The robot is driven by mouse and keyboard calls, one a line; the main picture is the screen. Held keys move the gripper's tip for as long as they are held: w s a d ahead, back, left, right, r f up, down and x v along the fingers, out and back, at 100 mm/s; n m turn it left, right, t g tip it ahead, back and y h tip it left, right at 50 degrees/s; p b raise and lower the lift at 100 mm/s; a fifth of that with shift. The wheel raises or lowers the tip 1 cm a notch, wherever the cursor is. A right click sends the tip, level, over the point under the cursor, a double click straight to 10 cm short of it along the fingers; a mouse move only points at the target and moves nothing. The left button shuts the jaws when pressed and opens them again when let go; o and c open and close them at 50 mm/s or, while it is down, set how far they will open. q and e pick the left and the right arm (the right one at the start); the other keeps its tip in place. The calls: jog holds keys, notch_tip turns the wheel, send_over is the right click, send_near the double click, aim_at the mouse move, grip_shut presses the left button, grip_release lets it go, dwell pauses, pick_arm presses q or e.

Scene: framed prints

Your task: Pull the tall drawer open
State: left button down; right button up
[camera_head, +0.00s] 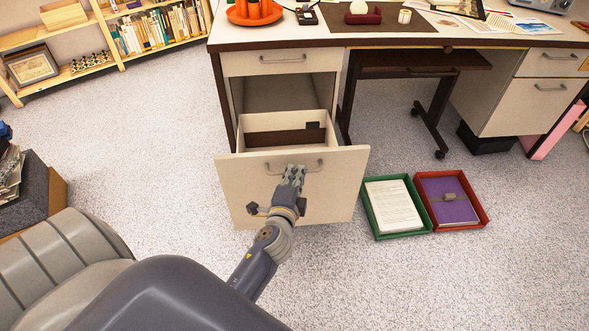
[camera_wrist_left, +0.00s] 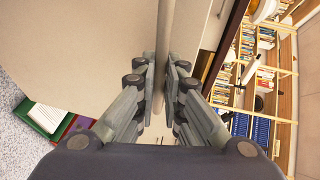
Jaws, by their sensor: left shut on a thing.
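The tall drawer (camera_head: 335,190) is the lower drawer on the left side of the desk. It stands well out from the desk, and its open inside (camera_head: 285,128) shows with a small dark item at the back right. My left gripper (camera_head: 292,172) is at the front of this drawer and is shut on its bar handle (camera_head: 308,166). In the left wrist view the handle (camera_wrist_left: 162,45) runs between the two fingers (camera_wrist_left: 161,85), with the pale drawer front (camera_wrist_left: 80,50) behind. My right gripper is not in view.
A green tray (camera_head: 371,213) with papers and a red tray (camera_head: 482,207) with a purple folder lie on the floor right of the drawer. The shallow upper drawer (camera_head: 245,62) is shut. A dark box (camera_head: 45,185) stands at the left. The speckled floor left of the drawer is clear.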

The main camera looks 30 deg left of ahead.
pick_arm(q)
jog(key=c, duration=1.7)
grip_release()
jog(key=v, duration=0.7)
jog(key=shift+s+r, duration=0.1)
jog(key=shift+s, duration=0.15)
